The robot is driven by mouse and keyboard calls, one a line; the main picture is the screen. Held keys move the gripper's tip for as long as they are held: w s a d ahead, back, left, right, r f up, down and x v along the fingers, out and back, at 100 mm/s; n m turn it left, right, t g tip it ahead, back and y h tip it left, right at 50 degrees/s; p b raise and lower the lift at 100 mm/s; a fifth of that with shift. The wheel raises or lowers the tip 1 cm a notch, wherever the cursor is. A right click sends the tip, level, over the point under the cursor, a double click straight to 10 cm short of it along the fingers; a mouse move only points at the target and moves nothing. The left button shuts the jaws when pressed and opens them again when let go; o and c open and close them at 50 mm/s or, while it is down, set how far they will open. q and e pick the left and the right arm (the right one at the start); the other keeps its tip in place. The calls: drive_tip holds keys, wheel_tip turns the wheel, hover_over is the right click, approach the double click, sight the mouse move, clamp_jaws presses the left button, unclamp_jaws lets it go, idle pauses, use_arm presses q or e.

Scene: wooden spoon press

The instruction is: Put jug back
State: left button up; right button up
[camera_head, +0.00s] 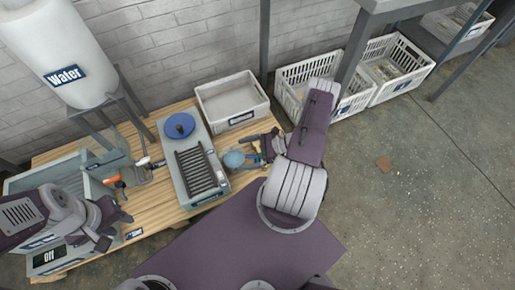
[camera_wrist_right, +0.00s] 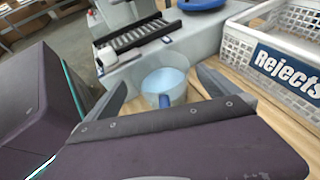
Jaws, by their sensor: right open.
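A light blue jug (camera_head: 233,159) stands on the wooden table, just right of the grey press machine. In the right wrist view the jug (camera_wrist_right: 165,82) shows between the two fingers, with its dark blue handle (camera_wrist_right: 164,101) toward my gripper. My right gripper (camera_head: 254,152) is open beside the jug, on its right side; whether a finger touches it I cannot tell. My left gripper (camera_head: 120,214) hangs over the left front of the table, away from the jug; its finger gap is unclear.
The press machine (camera_head: 172,155) with a black roller rack and blue disc stands left of the jug. A white Rejects crate (camera_head: 232,92) sits behind it. A Water tank (camera_head: 58,52), an Oil bin (camera_head: 45,258) and an orange-handled tool (camera_head: 115,182) are at left. White crates stand behind right.

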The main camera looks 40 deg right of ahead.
drive_tip(key=p+v, duration=0.2)
drive_tip(key=v, duration=0.7)
drive_tip(key=shift+s+d, duration=0.1)
